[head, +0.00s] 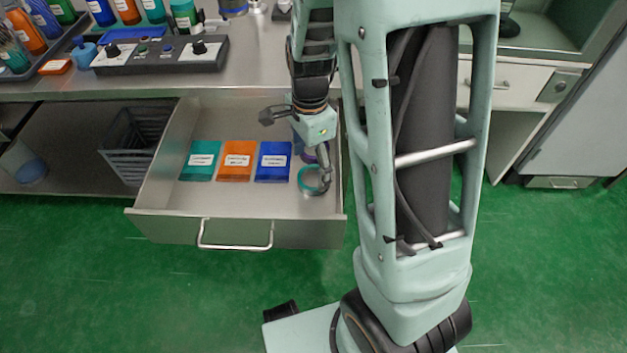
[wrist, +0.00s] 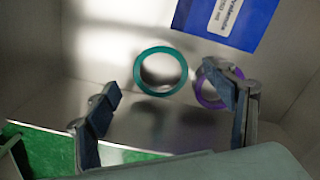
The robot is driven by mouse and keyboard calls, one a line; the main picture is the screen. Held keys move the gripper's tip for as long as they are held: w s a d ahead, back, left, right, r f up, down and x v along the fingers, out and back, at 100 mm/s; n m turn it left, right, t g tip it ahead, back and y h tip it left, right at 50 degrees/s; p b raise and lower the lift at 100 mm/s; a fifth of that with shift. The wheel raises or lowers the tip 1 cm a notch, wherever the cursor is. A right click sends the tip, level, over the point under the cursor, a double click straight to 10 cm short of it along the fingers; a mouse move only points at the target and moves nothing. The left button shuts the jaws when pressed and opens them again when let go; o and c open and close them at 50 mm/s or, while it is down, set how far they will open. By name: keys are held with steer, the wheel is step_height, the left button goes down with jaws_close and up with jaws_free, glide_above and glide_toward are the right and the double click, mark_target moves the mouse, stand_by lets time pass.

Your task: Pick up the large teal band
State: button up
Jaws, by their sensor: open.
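The large teal band (wrist: 139,82) is a ring lying in the open drawer. In the head view the teal band (head: 302,184) is at the drawer's right side, partly covered by my gripper. My gripper (wrist: 176,105) is open in the wrist view, with one finger on each side. The band shows beyond the fingertips, between them and apart from both. A purple ring (wrist: 203,98) lies to the right of the band, partly hidden behind the right finger.
The drawer (head: 160,200) has raised walls close around my gripper. Teal (head: 199,161), orange (head: 236,161) and blue (head: 273,162) labelled packets lie left of the band. A control box (head: 160,55) and several bottles stand on the counter above.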

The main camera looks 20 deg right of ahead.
mark_target(312, 183)
step_height(312, 183, down, 4)
steer(key=shift+d+b, duration=0.15)
steer(key=shift+b, duration=0.5)
steer(key=shift+c, duration=0.4)
steer(key=shift+r, duration=0.1)
steer(key=c, duration=0.7)
step_height(312, 183, up, 18)
steer(key=p, duration=0.5)
steer(key=shift+p, duration=0.4)
